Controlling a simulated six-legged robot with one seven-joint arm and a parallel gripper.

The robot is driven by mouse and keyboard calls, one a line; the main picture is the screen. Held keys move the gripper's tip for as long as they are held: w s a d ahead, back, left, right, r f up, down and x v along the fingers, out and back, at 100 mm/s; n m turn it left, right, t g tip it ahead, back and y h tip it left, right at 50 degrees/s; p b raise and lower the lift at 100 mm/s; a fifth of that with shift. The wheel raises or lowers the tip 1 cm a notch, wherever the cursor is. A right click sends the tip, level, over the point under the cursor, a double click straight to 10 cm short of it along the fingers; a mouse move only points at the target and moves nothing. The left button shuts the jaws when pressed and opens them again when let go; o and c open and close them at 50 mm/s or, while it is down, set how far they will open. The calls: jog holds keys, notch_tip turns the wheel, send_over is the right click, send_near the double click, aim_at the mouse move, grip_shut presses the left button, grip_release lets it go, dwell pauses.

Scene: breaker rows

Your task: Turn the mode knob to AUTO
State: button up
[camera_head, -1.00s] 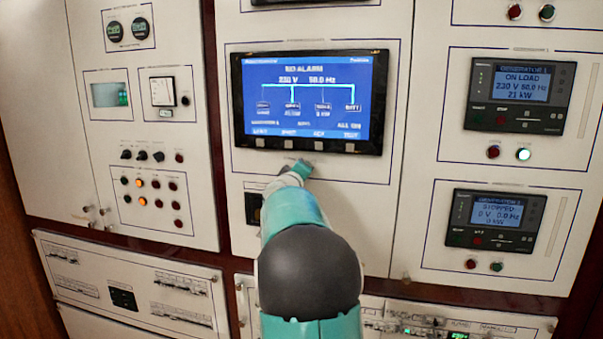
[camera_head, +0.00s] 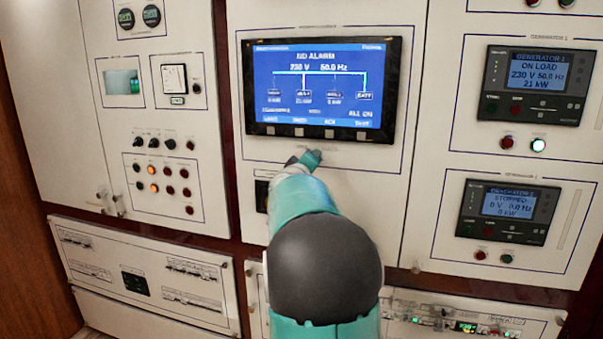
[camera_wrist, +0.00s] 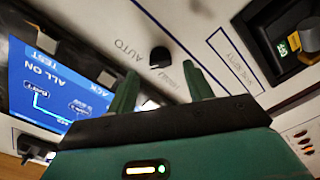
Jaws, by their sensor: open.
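The mode knob (camera_wrist: 160,57) is a small black knob on the white panel in the wrist view. The printed word AUTO (camera_wrist: 125,48) lies to its left, and a second label, apparently MANUAL, lies just below and right of it. My gripper (camera_wrist: 159,70) is open, with one green finger on each side below the knob in the picture. The fingers look short of the knob or level with its near edge; contact cannot be told. In the head view my gripper (camera_head: 309,159) is at the panel just below the blue screen, and the knob is hidden there.
The blue display screen (camera_head: 320,88) is above my gripper. A dark recessed module (camera_wrist: 290,42) is at the right in the wrist view. Generator controllers (camera_head: 536,84) are at the right, and small switches and lamps (camera_head: 163,171) at the left.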

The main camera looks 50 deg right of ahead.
jog(key=v, duration=1)
jog(key=shift+a, duration=0.25)
jog(key=shift+s, duration=0.1)
jog(key=s+a+f+n+y, duration=0.1)
jog(key=s+a+f+y, duration=0.4)
jog(key=a, duration=1)
jog(key=s+a+f+g+y, duration=0.1)
jog(key=s+a+f+y, duration=0.5)
jog(key=a, duration=0.9)
jog(key=s+a+f+n+y, duration=0.1)
jog(key=s+a+f+y, duration=0.4)
jog(key=a, duration=1)
jog(key=shift+s+f+n+y, duration=0.2)
jog(key=shift+f+n+y, duration=0.1)
jog(key=shift+f, duration=0.5)
